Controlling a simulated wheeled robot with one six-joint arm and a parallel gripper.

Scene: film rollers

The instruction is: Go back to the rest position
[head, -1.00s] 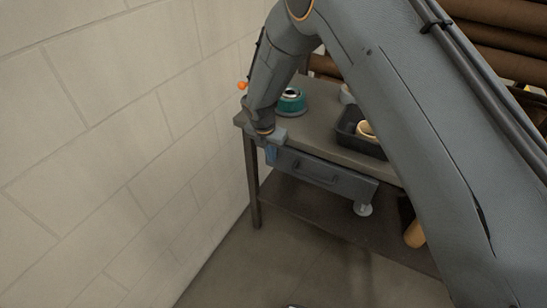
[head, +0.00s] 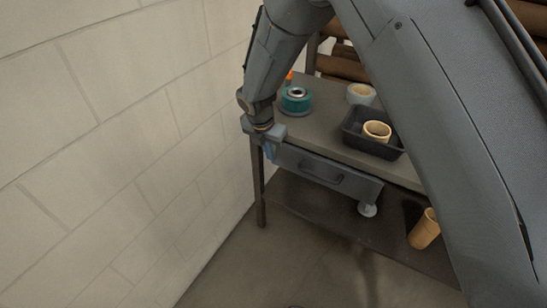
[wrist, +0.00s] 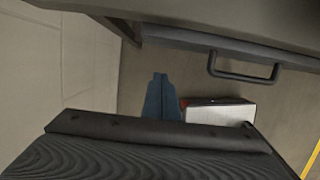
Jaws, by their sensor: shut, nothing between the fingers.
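My gripper (head: 269,150) hangs at the left front corner of the table (head: 330,150), beside the wall and close to the left end of the drawer (head: 328,173). In the wrist view its blue fingers (wrist: 161,98) are together with nothing between them. The drawer front with its handle (wrist: 245,78) shows across the top of the wrist view. I cannot tell whether the gripper touches the table or drawer.
A teal roller (head: 296,101), a pale ring (head: 361,94) and a black tray (head: 390,148) holding a tan ring (head: 376,130) are on the table. A tan cylinder (head: 425,228) stands below. The block wall (head: 130,130) is close on the left.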

